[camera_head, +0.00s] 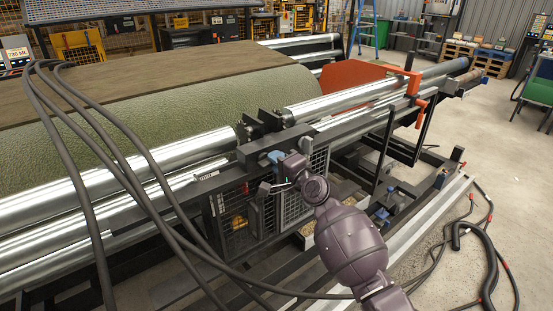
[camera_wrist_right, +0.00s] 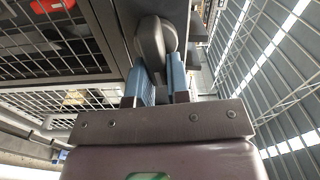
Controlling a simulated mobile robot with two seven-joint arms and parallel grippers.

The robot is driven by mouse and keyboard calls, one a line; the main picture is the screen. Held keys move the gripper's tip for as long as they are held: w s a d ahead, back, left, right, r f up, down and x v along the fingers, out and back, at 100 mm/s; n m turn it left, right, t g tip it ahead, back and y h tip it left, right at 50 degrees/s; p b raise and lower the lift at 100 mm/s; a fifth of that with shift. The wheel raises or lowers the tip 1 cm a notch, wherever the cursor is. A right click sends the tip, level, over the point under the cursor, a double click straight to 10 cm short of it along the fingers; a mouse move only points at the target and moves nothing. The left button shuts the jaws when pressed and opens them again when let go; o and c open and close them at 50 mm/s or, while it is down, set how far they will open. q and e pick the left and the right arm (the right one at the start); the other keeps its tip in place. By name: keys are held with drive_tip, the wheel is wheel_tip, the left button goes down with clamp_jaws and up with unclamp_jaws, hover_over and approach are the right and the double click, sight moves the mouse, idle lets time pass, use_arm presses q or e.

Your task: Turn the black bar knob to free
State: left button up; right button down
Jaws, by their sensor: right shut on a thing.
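The black bar knob (camera_wrist_right: 151,42) shows in the wrist view as a rounded dark bar standing out from a dark panel. My right gripper (camera_wrist_right: 160,76) has its two blue fingers on either side of the knob's near end and is shut on it. In the head view my right gripper (camera_head: 272,186) is at the front of the machine's dark frame, beside the mesh guard. The knob is too small and covered there to make out its angle. My left gripper is not in view.
Wire mesh guards (camera_head: 288,207) stand close around my right gripper. Shiny steel rollers (camera_head: 120,178) and a green turf roll (camera_head: 180,107) lie behind. Thick black hoses (camera_head: 165,215) arch across the left. Open concrete floor (camera_head: 500,160) lies to the right.

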drive_tip(key=shift+f+m, duration=0.1)
drive_tip(key=shift+m, duration=0.4)
drive_tip(key=c, duration=1.1)
unclamp_jaws()
drive_tip(key=shift+s+d, duration=0.1)
drive_tip(key=p+v, duration=0.1)
drive_tip(key=v, duration=0.9)
drive_tip(key=shift+s+d, duration=0.15)
drive_tip(key=shift+s, duration=0.1)
